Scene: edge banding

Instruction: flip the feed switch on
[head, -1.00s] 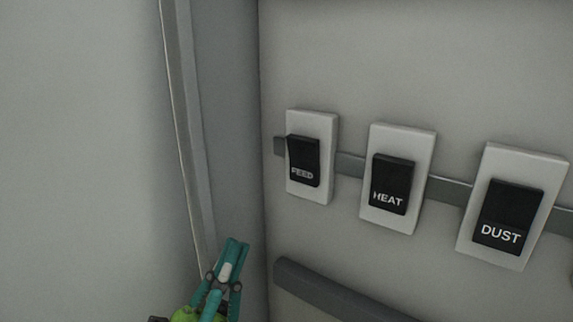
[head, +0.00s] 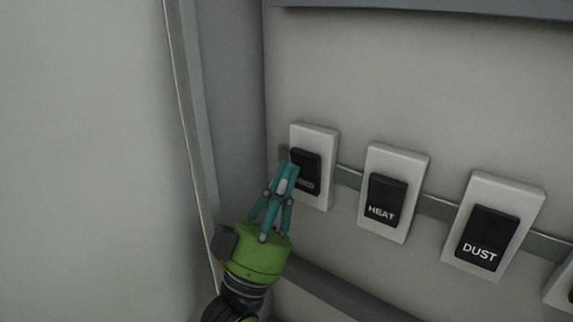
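The feed switch (head: 311,172) is a black rocker on a white plate (head: 316,134), leftmost in the row on the grey wall. My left gripper (head: 289,167), teal fingers on a green body, is in front of the left side of this switch. Its fingers are together with nothing between them. The fingertips overlap the rocker's left edge in the picture; I cannot tell if they touch it. The gripper hides part of the rocker, and its label is too dim to read now. My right gripper is out of view.
The heat switch (head: 385,199) and the dust switch (head: 486,238) sit to the right on the same grey strip (head: 436,208). Part of another plate shows at the right edge. A dark rail (head: 335,292) runs below. A wall corner stands close on the left.

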